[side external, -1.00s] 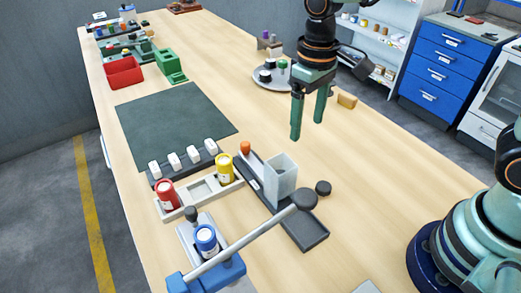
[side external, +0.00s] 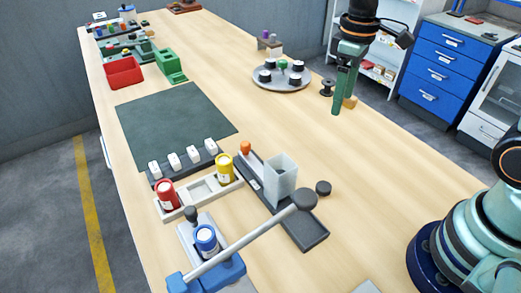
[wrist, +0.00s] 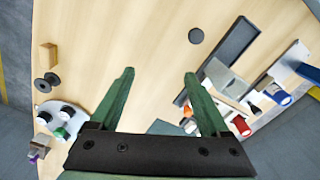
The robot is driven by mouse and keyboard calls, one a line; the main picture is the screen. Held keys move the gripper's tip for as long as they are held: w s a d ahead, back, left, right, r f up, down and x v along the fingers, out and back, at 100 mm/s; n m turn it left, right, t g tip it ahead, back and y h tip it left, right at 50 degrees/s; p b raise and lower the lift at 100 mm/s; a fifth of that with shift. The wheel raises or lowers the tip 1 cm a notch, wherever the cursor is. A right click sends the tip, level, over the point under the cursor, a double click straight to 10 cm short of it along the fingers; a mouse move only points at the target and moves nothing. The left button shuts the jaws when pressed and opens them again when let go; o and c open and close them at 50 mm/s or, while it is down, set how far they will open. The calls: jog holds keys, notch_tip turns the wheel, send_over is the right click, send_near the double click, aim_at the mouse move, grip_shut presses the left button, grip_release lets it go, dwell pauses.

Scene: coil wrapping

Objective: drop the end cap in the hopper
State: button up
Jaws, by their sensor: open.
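A dark round disc that looks like the end cap (side external: 323,188) lies flat on the bare table beside the hopper; it also shows in the wrist view (wrist: 196,35). The hopper appears to be the clear, open-topped box (side external: 281,180) standing on a dark tray; it shows in the wrist view too (wrist: 221,76). My gripper (side external: 343,103) is above the table's right side, well behind the disc and near a black spool (side external: 327,87). Its two green fingers (wrist: 160,75) are spread, with only table between them.
A lever with a dark knob (side external: 305,199) reaches across the dark tray (side external: 308,232) close to the disc. A grey turntable (side external: 282,84) with several black pieces stands left of my gripper. A tan block (side external: 350,102) is beside the fingers. The table's middle is clear.

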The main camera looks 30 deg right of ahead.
jog(key=w+a+n, duration=0.4)
jog(key=a+n, duration=0.3)
jog(key=n, duration=0.9)
jog(key=shift+m, duration=0.3)
notch_tip(320, 180, down, 18)
jog(key=shift+w+d+f, duration=0.1)
jog(key=shift+d+f, duration=0.05)
jog(key=shift+f, duration=0.05)
jog(key=shift+w+r, duration=0.1)
jog(key=shift+r, duration=0.25)
notch_tip(320, 180, up, 12)
jog(key=s+d+r+m+t, duration=0.5)
jog(key=s+d+r+m, duration=0.3)
jog(key=m, duration=1.2)
notch_tip(320, 180, up, 4)
jog(key=s, duration=0.2)
jog(key=shift+s+d+t, duration=0.2)
jog(key=shift+s+t, duration=0.1)
jog(key=shift+s, duration=0.05)
